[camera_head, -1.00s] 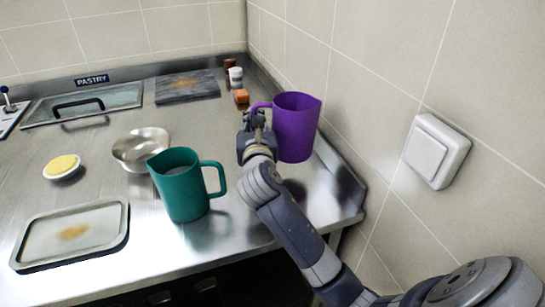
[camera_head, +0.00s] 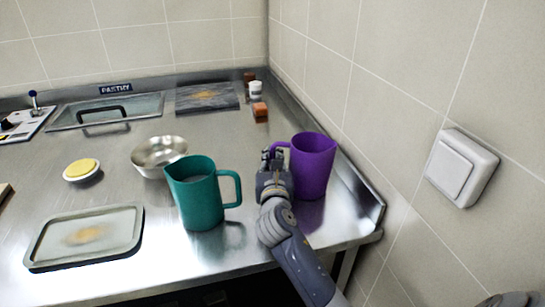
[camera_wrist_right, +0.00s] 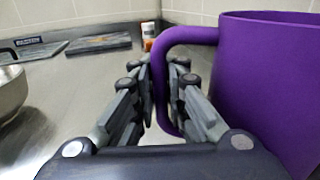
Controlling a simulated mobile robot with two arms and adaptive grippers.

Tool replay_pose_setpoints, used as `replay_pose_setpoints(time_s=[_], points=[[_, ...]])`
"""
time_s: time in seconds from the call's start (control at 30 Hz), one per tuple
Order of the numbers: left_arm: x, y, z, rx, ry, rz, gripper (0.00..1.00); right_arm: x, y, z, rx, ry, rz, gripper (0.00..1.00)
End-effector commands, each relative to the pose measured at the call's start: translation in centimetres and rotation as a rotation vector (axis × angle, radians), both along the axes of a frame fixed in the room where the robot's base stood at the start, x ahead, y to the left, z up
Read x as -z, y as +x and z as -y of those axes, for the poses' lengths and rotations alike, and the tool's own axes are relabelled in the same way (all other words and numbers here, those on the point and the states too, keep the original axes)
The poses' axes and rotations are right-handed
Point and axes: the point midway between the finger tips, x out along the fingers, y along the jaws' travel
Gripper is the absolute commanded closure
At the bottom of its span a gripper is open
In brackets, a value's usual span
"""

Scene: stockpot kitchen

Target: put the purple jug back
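The purple jug (camera_head: 314,168) is upright at the right side of the steel counter, close to the tiled wall. Its base is at or just above the counter; I cannot tell whether it touches. My right gripper (camera_head: 272,162) is at the jug's left side, shut on its handle. In the right wrist view, the fingers (camera_wrist_right: 161,80) lie on both sides of the handle, and the purple jug (camera_wrist_right: 265,85) fills the right side. My left gripper is not in view.
A teal jug (camera_head: 197,200) stands just left of my right gripper. A metal bowl (camera_head: 160,170), a yellow-topped dish (camera_head: 82,176) and a tray (camera_head: 118,218) lie further left. An orange block (camera_head: 260,113) and small jars (camera_head: 255,92) stand behind. A wall switch (camera_head: 458,168) is at right.

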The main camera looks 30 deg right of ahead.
Motion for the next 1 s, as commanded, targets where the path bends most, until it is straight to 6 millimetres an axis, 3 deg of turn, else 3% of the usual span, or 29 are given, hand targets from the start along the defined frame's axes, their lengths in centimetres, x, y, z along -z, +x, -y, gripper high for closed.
replay_pose_setpoints(time_s=[0.07,0.47,0.57,1.0], points=[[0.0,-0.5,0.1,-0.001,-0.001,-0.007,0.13,0.0,0.0,0.0,0.000,0.000,-0.001,0.69],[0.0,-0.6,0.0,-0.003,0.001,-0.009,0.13,-0.3,-0.1,-0.1,0.000,0.001,0.000,0.69],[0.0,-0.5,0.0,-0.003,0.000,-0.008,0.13,-0.2,-1.2,-0.6,-0.001,0.000,-0.001,0.69],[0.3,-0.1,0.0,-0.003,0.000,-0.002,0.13,-0.1,-9.0,-4.6,-0.001,0.002,-0.001,0.69]])
